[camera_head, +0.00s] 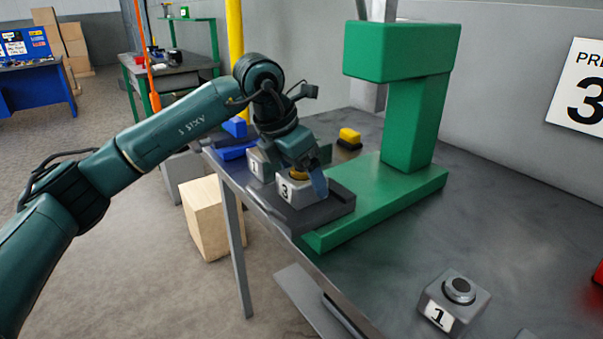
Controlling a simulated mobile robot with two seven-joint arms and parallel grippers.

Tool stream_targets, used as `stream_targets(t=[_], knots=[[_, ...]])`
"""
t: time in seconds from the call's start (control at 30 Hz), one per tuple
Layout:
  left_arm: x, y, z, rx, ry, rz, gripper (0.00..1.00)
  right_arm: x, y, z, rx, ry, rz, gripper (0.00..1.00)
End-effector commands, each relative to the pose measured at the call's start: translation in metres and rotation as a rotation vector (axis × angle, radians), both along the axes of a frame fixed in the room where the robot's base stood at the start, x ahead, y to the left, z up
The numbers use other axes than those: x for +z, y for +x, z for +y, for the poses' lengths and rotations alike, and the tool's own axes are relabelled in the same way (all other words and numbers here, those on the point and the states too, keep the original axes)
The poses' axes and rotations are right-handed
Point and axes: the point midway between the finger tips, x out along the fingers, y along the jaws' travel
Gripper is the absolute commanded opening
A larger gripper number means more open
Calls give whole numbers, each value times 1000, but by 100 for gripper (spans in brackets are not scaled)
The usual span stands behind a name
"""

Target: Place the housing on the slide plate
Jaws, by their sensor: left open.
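My left gripper (302,175) is open, pointing down over a grey block labelled 3 (290,194). One finger hangs at the block's right side; the other is mostly hidden. A small orange-yellow part (297,175) shows on top of the block, between the fingers. The block sits on the dark slide plate (335,205) in front of the green press. I cannot tell whether the fingers touch the block or which piece is the housing. A second grey block labelled 1 (256,165) stands just behind, partly hidden by my gripper. My right gripper is not in view.
The green press (412,125) rises from the dark bench (500,220). A yellow-and-black piece (350,138) and blue pieces (235,127) lie at the back.

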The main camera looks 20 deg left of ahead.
Motion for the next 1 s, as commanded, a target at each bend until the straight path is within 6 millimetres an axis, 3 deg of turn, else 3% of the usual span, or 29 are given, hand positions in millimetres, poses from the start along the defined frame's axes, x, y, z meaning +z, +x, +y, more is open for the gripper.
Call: stream_targets(t=[0.5, 0.7, 1.0], knots=[[93, -30, 24, 2, -1, -3, 87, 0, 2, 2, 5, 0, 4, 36], [105, -34, 27, 0, 0, 0, 87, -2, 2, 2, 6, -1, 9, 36], [106, -35, 27, 0, 0, 0, 87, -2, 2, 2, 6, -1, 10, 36]])
